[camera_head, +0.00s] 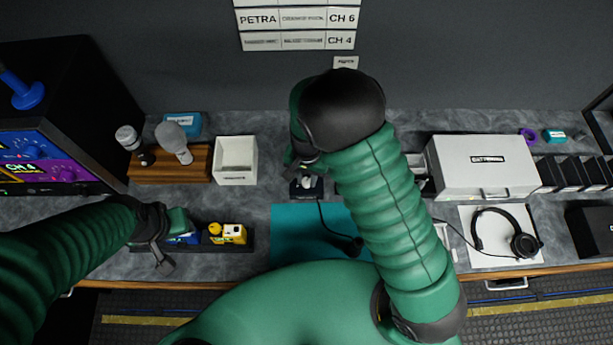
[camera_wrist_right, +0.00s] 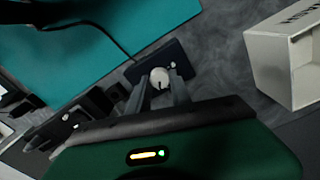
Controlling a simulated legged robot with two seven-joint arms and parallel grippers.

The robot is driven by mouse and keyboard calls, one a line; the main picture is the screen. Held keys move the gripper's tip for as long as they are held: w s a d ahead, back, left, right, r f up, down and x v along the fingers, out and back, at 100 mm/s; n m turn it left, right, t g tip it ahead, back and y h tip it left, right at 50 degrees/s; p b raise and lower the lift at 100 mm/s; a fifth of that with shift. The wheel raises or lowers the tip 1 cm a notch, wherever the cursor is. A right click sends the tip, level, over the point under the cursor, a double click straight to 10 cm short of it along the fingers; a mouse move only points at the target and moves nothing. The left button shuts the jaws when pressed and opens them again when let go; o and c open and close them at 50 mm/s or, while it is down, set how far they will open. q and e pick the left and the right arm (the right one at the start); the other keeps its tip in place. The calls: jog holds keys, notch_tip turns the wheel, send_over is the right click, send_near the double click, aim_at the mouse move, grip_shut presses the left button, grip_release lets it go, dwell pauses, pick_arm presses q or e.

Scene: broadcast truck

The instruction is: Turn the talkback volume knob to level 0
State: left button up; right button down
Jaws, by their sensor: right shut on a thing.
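The talkback box is a small dark unit with a cable on the counter, partly hidden by my right arm in the head view (camera_head: 308,193). It also shows in the right wrist view (camera_wrist_right: 181,52). Its round pale volume knob (camera_wrist_right: 159,78) has a short dark mark on it; no level numbers are readable. My right gripper (camera_wrist_right: 160,86) is shut on the knob, one finger on each side. In the head view the right gripper (camera_head: 301,170) is over the box, mostly hidden by its own wrist. My left gripper (camera_head: 166,250) is by the counter's front left; its finger opening is unclear.
A teal mat (camera_head: 290,235) lies in front of the box. A white open bin (camera_head: 235,160) stands left, and a white case (camera_head: 482,165) stands right. A headset (camera_head: 522,243) lies at right. A tray with yellow and blue items (camera_head: 228,234) is near my left gripper.

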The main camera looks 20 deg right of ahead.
jog(key=shift+a+n, duration=0.1)
jog(key=shift+n, duration=0.2)
jog(key=n, duration=1)
jog(key=shift+r, duration=0.1)
jog(key=n+p, duration=0.1)
jog(key=n, duration=0.1)
jog(key=shift+n, duration=0.4)
jog(key=n+p, duration=0.1)
jog(key=n, duration=0.4)
jog(key=shift+a+r, duration=0.1)
jog(key=n+p, duration=0.2)
jog(key=n, duration=0.3)
jog(key=shift+w+n, duration=0.1)
jog(key=shift+n, duration=0.2)
